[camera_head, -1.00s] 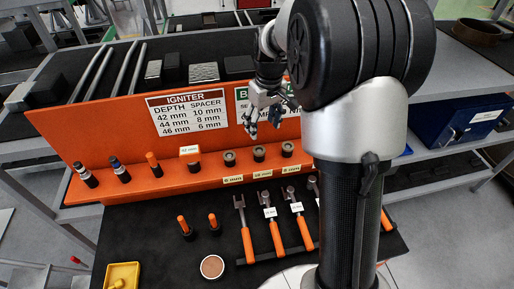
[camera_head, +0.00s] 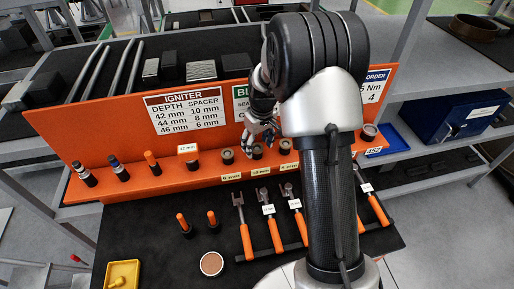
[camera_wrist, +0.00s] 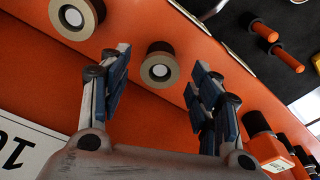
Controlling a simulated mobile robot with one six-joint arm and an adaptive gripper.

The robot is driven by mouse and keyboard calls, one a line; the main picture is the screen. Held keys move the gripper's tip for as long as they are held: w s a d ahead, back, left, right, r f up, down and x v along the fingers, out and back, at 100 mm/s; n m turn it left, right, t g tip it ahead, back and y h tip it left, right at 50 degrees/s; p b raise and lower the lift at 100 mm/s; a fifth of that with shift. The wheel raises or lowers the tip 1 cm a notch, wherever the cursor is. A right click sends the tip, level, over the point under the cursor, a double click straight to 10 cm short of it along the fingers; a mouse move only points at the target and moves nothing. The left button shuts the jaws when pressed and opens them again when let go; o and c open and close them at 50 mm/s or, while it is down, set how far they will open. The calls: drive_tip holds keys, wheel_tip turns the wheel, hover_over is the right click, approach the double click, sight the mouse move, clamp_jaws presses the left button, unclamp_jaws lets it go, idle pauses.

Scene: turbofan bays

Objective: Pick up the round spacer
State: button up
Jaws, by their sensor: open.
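Three dark round spacers with pale rims stand in a row on the orange ledge in the head view: a left one (camera_head: 227,156), a middle one (camera_head: 257,151) and a right one (camera_head: 286,147). My gripper (camera_head: 262,137) hangs just above this row, close to the middle one. In the wrist view my gripper (camera_wrist: 160,58) is open and empty. One spacer (camera_wrist: 160,72) shows between its fingers, apart from them and farther down. Another spacer (camera_wrist: 77,14) is at the upper left. I cannot tell the exact height gap.
An orange igniter with a white label (camera_head: 189,156) stands left of the spacers; other igniters (camera_head: 120,169) are farther left. The orange sign panel (camera_head: 130,125) rises behind. Forked tools (camera_head: 246,240), a round brown disc (camera_head: 211,264) and a yellow tray (camera_head: 123,273) lie on the dark mat.

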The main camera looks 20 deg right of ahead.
drive_tip(key=shift+c, duration=0.3)
drive_tip(key=c, duration=1.2)
drive_tip(key=shift+r, duration=0.1)
